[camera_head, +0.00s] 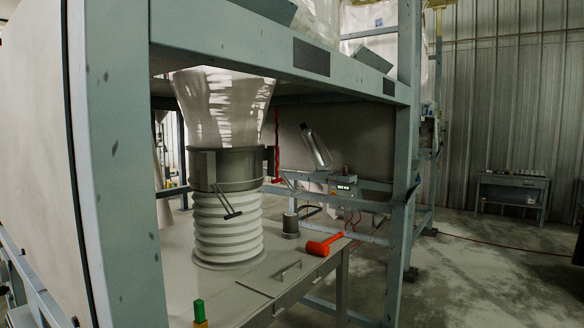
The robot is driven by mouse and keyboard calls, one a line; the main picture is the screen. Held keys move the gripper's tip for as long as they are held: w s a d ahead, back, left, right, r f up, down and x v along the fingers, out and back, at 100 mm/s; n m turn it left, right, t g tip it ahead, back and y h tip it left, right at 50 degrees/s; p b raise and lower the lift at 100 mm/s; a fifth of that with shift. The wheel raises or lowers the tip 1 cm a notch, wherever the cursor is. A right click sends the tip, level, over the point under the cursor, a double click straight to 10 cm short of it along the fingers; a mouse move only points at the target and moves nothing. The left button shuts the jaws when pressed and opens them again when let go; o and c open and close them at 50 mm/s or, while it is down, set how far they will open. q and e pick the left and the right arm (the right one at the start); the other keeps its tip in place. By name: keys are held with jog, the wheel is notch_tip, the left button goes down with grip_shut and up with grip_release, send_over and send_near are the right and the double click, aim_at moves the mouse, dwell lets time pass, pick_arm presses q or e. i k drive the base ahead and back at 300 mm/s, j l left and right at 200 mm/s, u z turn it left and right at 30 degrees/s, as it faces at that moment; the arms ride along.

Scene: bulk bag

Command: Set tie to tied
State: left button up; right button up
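The white spout of the bulk bag (224,108) hangs through the frame and enters a grey collar (229,168). No cord is clearly seen wrapped around the spout; whether a tie is there cannot be told. A thin red strand (277,147) hangs right of the spout and ends in a small red piece beside the collar. Whether this strand is the tie is unclear. A dark T-shaped lever (227,203) sticks out from the collar's front. Below the collar, a pale ribbed bellows (229,233) stands on the table. Neither of my grippers shows.
A grey table (225,290) holds a red mallet (322,246), a dark cylinder (290,226) and a green-and-yellow object (199,312) at the front. Blue-grey frame posts (117,150) stand around the station. Open floor (480,285) lies to the right, before a workbench (511,195).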

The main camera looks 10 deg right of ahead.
aim_at(276, 181)
jog(key=i+l, duration=0.1)
jog(key=l, duration=0.2)
jog(key=i+l, duration=0.15)
jog(key=l, duration=0.15)
jog(key=i+l, duration=0.1)
jog(key=l, duration=0.15)
jog(key=u, duration=0.4)
jog(key=i+l+u, duration=0.1)
jog(key=l+u, duration=0.4)
jog(key=u, duration=0.25)
jog(key=l+u, duration=0.35)
jog(key=k+l+u, duration=0.1)
jog(key=l+u, duration=0.3)
jog(key=l, duration=1.1)
jog(key=k+l, duration=0.15)
jog(key=l, duration=0.8)
